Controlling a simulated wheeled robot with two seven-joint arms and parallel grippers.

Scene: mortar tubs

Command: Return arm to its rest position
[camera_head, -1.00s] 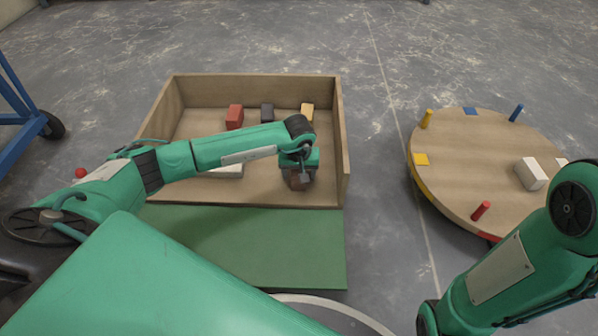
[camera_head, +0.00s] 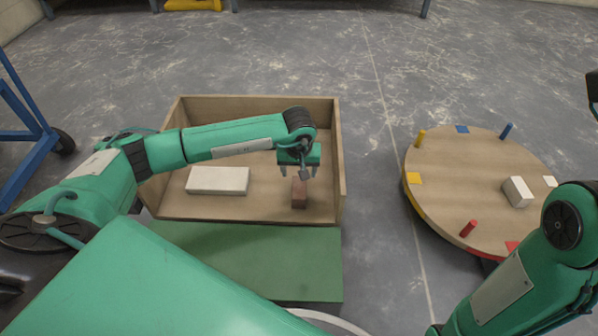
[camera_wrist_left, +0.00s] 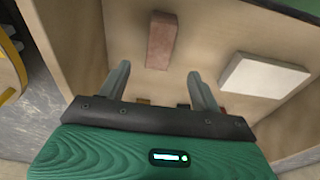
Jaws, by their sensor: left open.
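My left arm reaches over the wooden tray (camera_head: 258,102) from the left in the head view. My left gripper (camera_head: 298,172) is open, with its fingers pointing down above a reddish-brown block (camera_head: 299,194). The block stands on the tray floor, apart from the fingers. In the left wrist view the open fingers (camera_wrist_left: 162,84) have nothing between them, and the brown block (camera_wrist_left: 161,40) lies beyond them. My right arm shows at the lower right of the head view; its gripper is out of view.
A white block (camera_head: 218,180) lies in the tray, left of the brown one. A green panel (camera_head: 255,262) lies before the tray. To the right stands a round wooden table (camera_head: 465,180) with coloured pegs and a white block (camera_head: 517,191). A blue frame (camera_head: 22,130) is at left.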

